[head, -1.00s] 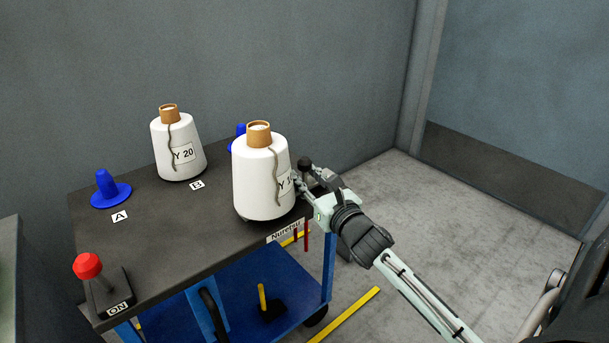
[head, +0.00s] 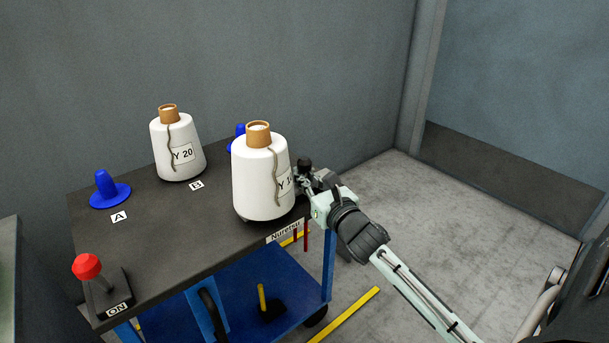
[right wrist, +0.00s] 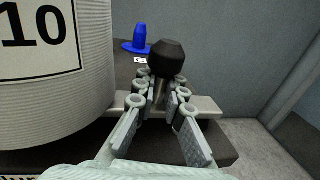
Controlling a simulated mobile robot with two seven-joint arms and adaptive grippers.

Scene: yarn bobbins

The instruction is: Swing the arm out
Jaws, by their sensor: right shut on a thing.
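A black knob (right wrist: 167,57) stands on a thin metal stem in the right wrist view. A flat light-grey metal bar (right wrist: 203,106) runs crosswise below it, at the trolley's edge. The knob also shows in the head view (head: 304,164), just right of the near bobbin (head: 261,185). My right gripper (right wrist: 163,92) is shut on the stem under the knob. Its fingers stand on both sides of the stem. In the head view the fingers are small and partly hidden. My left gripper does not show.
The near bobbin, labelled Y 10 (right wrist: 50,70), stands close left of my gripper. Another bobbin, Y 20 (head: 178,149), stands farther back. A blue peg (head: 108,187) and a red-knobbed lever (head: 88,267) are at the left of the dark trolley top (head: 170,235). Floor (head: 430,200) at right is clear.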

